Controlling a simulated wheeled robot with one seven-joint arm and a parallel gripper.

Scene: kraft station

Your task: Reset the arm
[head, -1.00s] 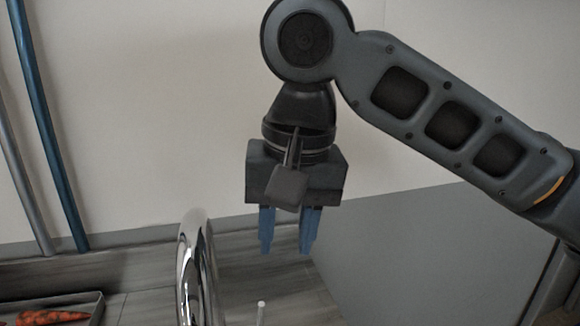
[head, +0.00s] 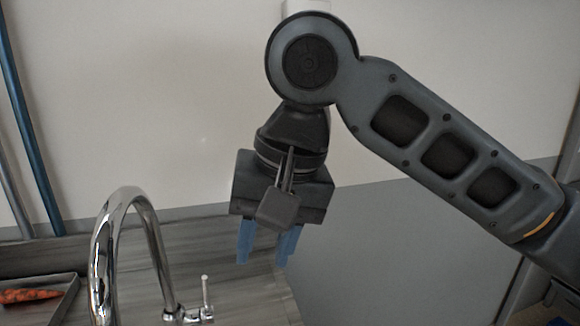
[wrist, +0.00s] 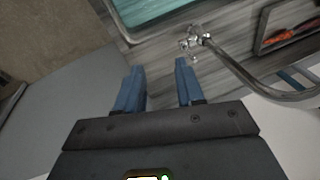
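My gripper (head: 266,246) hangs from my bent arm, blue fingers pointing down, near the middle of the head view. In the wrist view, my gripper's two blue fingers (wrist: 158,85) are spread apart with a gap between them and nothing held. The gripper is in the air to the right of the chrome faucet and touches nothing that I can see.
The curved chrome faucet (head: 125,195) stands at the left; it also shows in the wrist view (wrist: 245,77). A tray (head: 68,292) with a carrot (head: 30,295) is at the far left. A teal basin (wrist: 150,12) shows at the wrist view's top. A blue pole (head: 28,140) leans at the wall.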

